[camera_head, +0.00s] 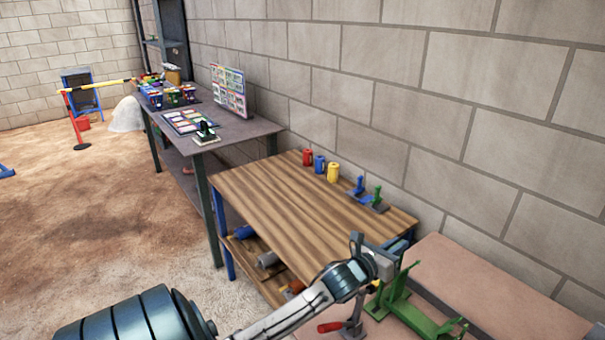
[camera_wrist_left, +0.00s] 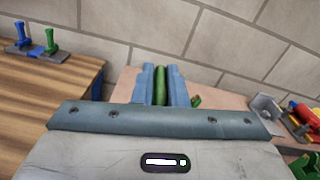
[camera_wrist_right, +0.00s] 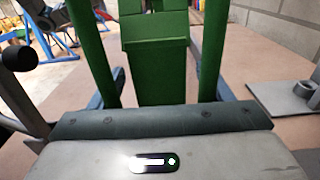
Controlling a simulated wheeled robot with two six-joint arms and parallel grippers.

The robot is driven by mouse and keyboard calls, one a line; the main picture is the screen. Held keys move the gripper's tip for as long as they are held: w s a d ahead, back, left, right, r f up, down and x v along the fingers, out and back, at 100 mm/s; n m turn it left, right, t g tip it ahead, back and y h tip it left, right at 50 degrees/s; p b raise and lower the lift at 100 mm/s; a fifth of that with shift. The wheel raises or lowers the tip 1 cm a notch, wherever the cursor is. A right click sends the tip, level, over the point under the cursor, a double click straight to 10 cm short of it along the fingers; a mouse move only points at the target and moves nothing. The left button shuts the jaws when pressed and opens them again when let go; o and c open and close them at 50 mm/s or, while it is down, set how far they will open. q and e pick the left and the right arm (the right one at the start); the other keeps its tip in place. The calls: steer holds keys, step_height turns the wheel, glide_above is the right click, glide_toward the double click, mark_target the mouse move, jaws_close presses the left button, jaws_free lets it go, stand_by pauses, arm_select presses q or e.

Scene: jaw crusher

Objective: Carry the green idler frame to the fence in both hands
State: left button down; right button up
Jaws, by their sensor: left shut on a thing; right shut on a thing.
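The green idler frame (camera_head: 418,316) is at the lower right of the head view, over the pinkish bench top, with an upright post at its left end. My left gripper (camera_head: 388,268) is at that post; in the left wrist view its fingers (camera_wrist_left: 161,84) are shut on a narrow green bar. In the right wrist view, the frame's green end (camera_wrist_right: 158,75) fills the middle, and my right gripper (camera_wrist_right: 168,92) is shut on it. My right gripper is outside the head view. I cannot tell whether the frame touches the bench.
A pinkish bench (camera_head: 490,285) carries a red-handled clamp (camera_head: 345,326) close to the frame. The wooden table (camera_head: 290,205) beside it holds red, blue and yellow cylinders and small stands at the back. A block wall runs behind. Open dirt floor lies left; a yellow-black barrier (camera_head: 100,86) stands far off.

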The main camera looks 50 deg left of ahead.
arm_select(q)
steer(key=shift+r, duration=0.3)
arm_select(e)
steer(key=shift+r, duration=0.3)
arm_select(q)
steer(key=c, duration=1.4)
jaws_free()
steer(key=shift+s, duration=0.1)
steer(key=shift+o, duration=0.2)
steer(key=shift+f, duration=0.35)
arm_select(e)
steer(key=o, duration=1.8)
steer(key=shift+s+f, duration=0.1)
steer(key=shift+f, duration=0.1)
arm_select(q)
steer(key=shift+s+r, duration=0.1)
arm_select(e)
steer(key=o, duration=0.3)
arm_select(q)
steer(key=shift+r, duration=0.1)
arm_select(e)
steer(key=shift+o, duration=0.2)
steer(key=shift+s+r, duration=0.1)
steer(key=shift+r, duration=0.05)
